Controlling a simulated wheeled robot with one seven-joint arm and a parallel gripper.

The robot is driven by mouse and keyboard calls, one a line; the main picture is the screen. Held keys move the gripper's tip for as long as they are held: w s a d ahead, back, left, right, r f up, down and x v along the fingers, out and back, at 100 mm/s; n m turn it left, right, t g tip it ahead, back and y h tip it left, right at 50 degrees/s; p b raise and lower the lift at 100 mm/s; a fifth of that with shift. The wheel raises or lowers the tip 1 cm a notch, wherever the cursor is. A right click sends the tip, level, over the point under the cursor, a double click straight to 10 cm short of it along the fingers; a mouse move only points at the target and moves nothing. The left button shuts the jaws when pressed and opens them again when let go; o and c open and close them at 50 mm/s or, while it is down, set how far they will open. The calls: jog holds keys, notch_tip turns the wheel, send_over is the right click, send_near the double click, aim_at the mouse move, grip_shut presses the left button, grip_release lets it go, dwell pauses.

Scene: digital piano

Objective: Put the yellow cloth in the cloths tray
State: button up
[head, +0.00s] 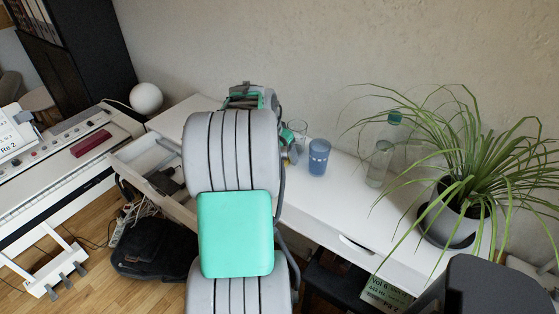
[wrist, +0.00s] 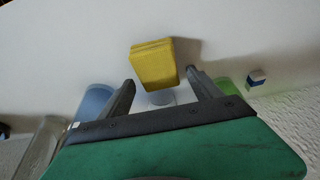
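The yellow cloth (wrist: 154,64) shows in the wrist view as a thick folded pad, at and just beyond my fingertips. My gripper (wrist: 160,77) is open, with one finger to each side of the cloth's near end and a visible gap on both sides. In the head view my arm hides most of the gripper and the cloth; only a bit of the gripper (head: 289,147) shows beside the arm, near the cups. I cannot make out a cloths tray in either view.
A blue cup (head: 318,157), a clear glass (head: 298,130) and a bottle (head: 380,163) stand right of my arm on the white desk (head: 335,205). A potted plant (head: 455,215) stands farther right. An open drawer (head: 147,158) is at left.

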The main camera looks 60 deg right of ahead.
jog(key=c, duration=1.5)
